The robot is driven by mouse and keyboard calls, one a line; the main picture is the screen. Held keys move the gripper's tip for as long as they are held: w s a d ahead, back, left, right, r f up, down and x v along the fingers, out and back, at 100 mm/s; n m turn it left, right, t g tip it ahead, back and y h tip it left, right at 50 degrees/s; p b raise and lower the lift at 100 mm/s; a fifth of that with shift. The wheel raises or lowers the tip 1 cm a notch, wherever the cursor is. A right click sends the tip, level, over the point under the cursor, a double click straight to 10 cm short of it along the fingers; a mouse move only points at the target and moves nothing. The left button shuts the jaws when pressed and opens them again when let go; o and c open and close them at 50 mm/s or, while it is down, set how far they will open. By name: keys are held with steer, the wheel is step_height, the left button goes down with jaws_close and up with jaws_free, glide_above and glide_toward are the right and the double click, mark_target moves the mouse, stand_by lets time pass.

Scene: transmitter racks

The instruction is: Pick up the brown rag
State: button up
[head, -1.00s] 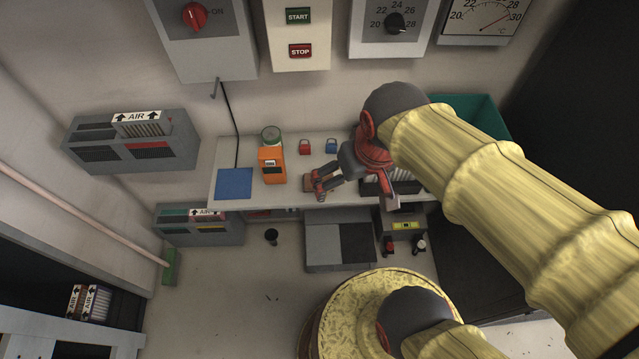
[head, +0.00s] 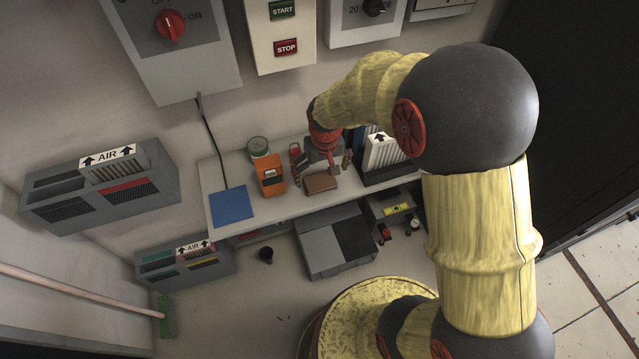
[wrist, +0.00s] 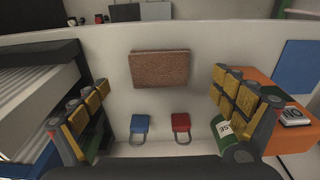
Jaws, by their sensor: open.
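The brown rag (head: 321,183) is a small folded rectangular block lying on the white shelf near its front edge. In the wrist view the rag (wrist: 160,69) lies ahead of the fingers, centred between their lines. My gripper (head: 323,168) is above the shelf just behind the rag, pointing down. In the wrist view my gripper (wrist: 155,100) has its padded fingers wide apart, with nothing between them. The rag is fully visible and apart from the fingers.
A blue padlock (wrist: 141,127) and a red padlock (wrist: 181,124) lie on the shelf (head: 275,211) below my gripper. A blue mat (head: 231,206) lies farther left.

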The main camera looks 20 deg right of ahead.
mark_target(320, 181)
steer(key=f+b, duration=0.1)
steer(key=f, duration=0.1)
steer(key=w+f+b, duration=0.1)
steer(key=f, duration=0.2)
steer(key=shift+w, duration=0.15)
steer(key=c, duration=1.1)
steer(key=shift+c, duration=0.3)
steer(key=shift+r, duration=0.15)
